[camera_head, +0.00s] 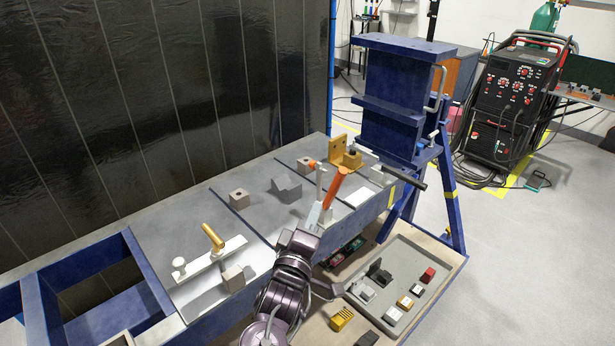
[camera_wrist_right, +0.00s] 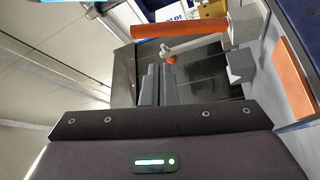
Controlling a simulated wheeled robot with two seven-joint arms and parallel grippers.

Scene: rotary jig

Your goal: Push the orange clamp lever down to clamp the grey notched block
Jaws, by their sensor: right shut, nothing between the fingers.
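The orange clamp lever (camera_head: 336,191) slants in front of the orange-yellow bracket (camera_head: 346,155) on the table's right part. In the right wrist view, the lever (camera_wrist_right: 180,27) lies across the top, beyond the fingertips. The clamp's orange-red tip (camera_wrist_right: 171,59) is on a pale metal arm; it also shows in the head view (camera_head: 312,163). The grey notched block (camera_head: 286,188) sits on the dark table left of the lever; part of it shows in the wrist view (camera_wrist_right: 240,62). My right gripper (camera_head: 318,213) is shut and empty, close to the lever's lower end; contact cannot be told. My left gripper is not in view.
Small blocks with holes stand at the left (camera_head: 238,198) and back (camera_head: 304,165). A white fixture with a yellow handle (camera_head: 213,238) is at the left. A grey tray (camera_head: 405,285) of parts lies below right. A blue stand (camera_head: 393,105) rises behind.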

